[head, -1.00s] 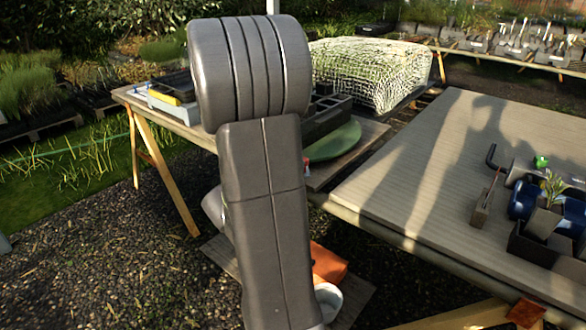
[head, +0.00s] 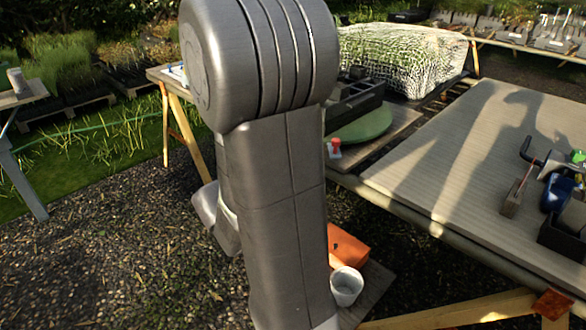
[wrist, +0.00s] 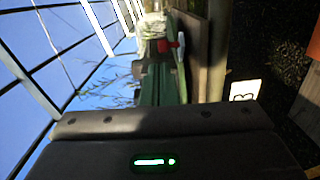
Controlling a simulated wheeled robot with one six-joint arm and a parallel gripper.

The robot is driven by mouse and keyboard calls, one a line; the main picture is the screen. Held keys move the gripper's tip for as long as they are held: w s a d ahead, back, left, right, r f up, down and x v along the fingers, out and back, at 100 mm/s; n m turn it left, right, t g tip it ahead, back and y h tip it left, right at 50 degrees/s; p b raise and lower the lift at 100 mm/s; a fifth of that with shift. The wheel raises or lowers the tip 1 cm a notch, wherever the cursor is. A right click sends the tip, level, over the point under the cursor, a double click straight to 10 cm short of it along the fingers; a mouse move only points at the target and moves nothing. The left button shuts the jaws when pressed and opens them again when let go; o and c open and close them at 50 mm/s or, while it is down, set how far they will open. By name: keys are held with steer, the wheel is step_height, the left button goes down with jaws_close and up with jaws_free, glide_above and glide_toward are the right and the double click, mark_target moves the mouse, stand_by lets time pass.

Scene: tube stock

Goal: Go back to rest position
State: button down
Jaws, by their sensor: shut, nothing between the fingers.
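My gripper (wrist: 160,125) shows in the wrist view as a dark housing across the bottom, with a small green light on it. It is shut with nothing held. Its fingertips cannot be made out clearly. In the head view my grey arm stands upright left of the middle and hides part of the back table. My gripper does not show there.
The slatted bench (head: 440,180) is at right, with a blue item (head: 557,192) and a dark tray (head: 562,238). A green disc (head: 362,126) lies behind. A white bucket (head: 346,286) and an orange box (head: 347,246) stand low beside my arm. Gravel at left is open.

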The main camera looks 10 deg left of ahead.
steer(key=shift+s+a, duration=0.2)
steer(key=shift+s, duration=0.4)
steer(key=shift+s+a, duration=0.2)
steer(key=shift+s, duration=0.35)
